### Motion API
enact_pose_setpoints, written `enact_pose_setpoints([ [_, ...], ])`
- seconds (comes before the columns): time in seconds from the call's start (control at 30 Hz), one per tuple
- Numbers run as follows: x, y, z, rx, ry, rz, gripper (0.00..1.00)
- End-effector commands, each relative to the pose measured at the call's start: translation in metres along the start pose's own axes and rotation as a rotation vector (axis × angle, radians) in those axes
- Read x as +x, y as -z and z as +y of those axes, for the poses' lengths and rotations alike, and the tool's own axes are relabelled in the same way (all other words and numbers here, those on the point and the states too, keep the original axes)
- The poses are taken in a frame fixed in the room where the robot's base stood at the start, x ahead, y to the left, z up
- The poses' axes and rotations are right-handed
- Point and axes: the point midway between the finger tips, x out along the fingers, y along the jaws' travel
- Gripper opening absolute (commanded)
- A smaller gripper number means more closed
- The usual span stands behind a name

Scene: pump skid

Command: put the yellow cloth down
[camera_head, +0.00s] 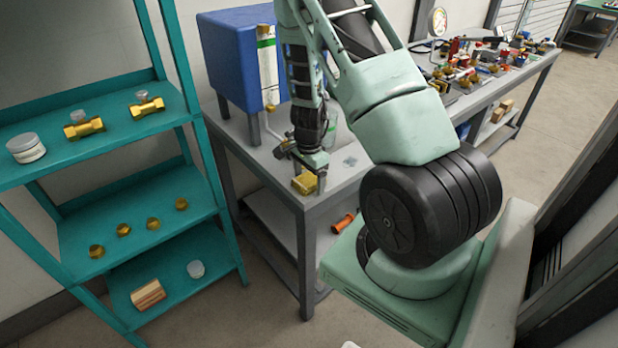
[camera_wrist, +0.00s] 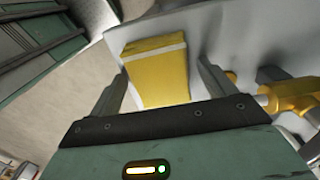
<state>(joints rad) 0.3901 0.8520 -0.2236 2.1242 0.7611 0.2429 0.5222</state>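The yellow cloth (camera_head: 304,184) is a small folded block at the near corner of the grey bench top (camera_head: 342,178). It also shows in the wrist view (camera_wrist: 158,75), with a pale stripe across it. My gripper (camera_head: 310,178) points down over the cloth at that corner. In the wrist view, the two fingers of my gripper (camera_wrist: 163,64) stand wide apart, one on each side of the cloth. A gap shows between the cloth and the right finger. The cloth appears to lie on the bench top.
A blue box (camera_head: 240,60) and a white cylinder (camera_head: 267,65) stand behind my gripper on the bench. A teal shelf unit (camera_head: 215,178) with brass fittings and jars is at left. A long bench (camera_head: 535,68) crowded with parts runs back right. An orange item (camera_head: 343,223) is lower down.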

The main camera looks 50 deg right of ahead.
Motion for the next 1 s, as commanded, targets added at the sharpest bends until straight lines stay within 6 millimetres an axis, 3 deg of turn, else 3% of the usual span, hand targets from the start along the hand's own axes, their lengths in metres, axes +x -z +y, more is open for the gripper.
enact_pose_setpoints([
  [0.23, -0.011, 0.000, -0.001, -0.001, 0.002, 0.001, 0.83],
  [0.7, -0.102, -0.001, -0.001, -0.002, 0.004, 0.001, 0.83],
  [1.0, -0.123, 0.000, 0.000, 0.000, 0.000, 0.000, 0.83],
])
